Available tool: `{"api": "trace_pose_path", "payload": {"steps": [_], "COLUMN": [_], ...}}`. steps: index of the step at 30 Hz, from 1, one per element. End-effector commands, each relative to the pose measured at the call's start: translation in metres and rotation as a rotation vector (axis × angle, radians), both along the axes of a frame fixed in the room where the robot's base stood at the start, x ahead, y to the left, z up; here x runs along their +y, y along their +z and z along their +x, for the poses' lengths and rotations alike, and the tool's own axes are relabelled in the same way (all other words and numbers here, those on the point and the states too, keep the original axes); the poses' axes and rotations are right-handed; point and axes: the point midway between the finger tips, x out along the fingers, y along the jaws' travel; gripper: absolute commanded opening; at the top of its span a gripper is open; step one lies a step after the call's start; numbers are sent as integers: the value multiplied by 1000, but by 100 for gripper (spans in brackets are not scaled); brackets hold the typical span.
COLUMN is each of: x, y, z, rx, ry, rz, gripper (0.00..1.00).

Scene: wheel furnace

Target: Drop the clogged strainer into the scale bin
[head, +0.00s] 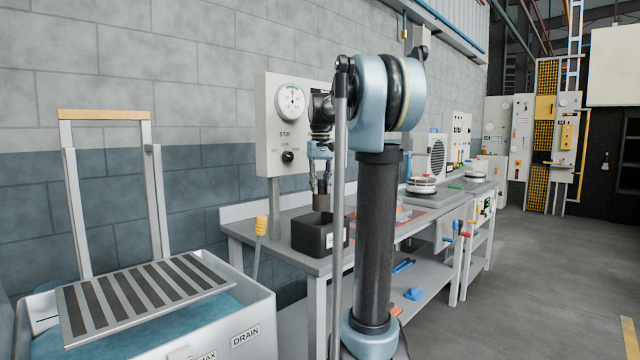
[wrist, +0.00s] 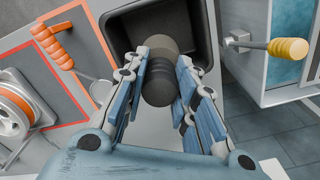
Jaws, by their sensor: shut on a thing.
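The clogged strainer is a dark grey-brown cylinder, and it shows in the wrist view (wrist: 160,62) between the finger pads. My gripper (wrist: 161,82) is shut on it. In the head view my gripper (head: 321,183) points down, with the strainer (head: 321,202) below its fingers. The scale bin is a black open box (head: 312,241) on the workbench, directly beneath the strainer. In the wrist view the bin (wrist: 208,30) opens behind the strainer. The strainer's lower end is at or just above the bin's opening; I cannot tell its exact height. My fingers cover its sides.
A white tank (head: 225,332) with blue liquid and a slatted grate (head: 140,295) stands at the left. A yellow-handled lever (head: 261,226) is beside the bin. An orange-handled tool (wrist: 50,42) and a spool (wrist: 15,105) lie across the bench. Open floor is at the right.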

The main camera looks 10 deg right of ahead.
Motion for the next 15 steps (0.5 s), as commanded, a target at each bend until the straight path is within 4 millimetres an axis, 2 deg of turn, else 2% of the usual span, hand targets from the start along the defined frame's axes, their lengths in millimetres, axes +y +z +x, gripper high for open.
{"api": "trace_pose_path", "payload": {"steps": [15], "x": [0], "y": [-50], "z": [0], "rx": [0], "ry": [-1], "rz": [0], "gripper": [0]}}
